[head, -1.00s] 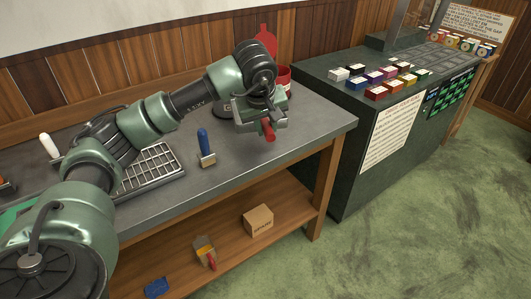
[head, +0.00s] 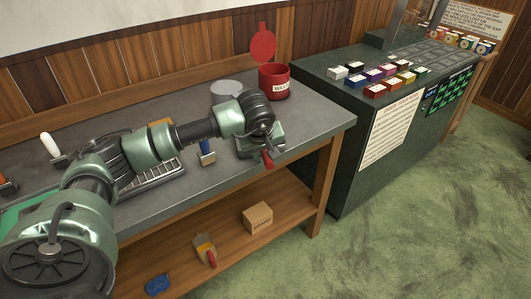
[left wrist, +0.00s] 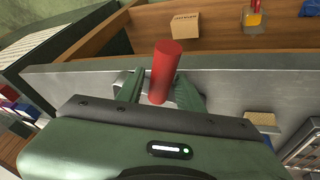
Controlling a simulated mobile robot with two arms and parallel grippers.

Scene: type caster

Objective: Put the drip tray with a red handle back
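The red handle (head: 267,158) of the drip tray shows at my left gripper (head: 264,150), over the front edge of the workbench's right part. In the left wrist view the red handle (left wrist: 165,72) stands between the two green fingers of my left gripper (left wrist: 160,92), which are closed around it. The tray body is mostly hidden by the gripper, so I cannot tell whether it touches the bench. My right gripper is not in view.
On the workbench (head: 300,140) stand a red pot (head: 273,76) with its lid up, a grey round can (head: 226,90), a blue-handled brush (head: 207,155) and a wire rack (head: 165,174), partly behind my arm. A box (head: 257,218) sits on the lower shelf.

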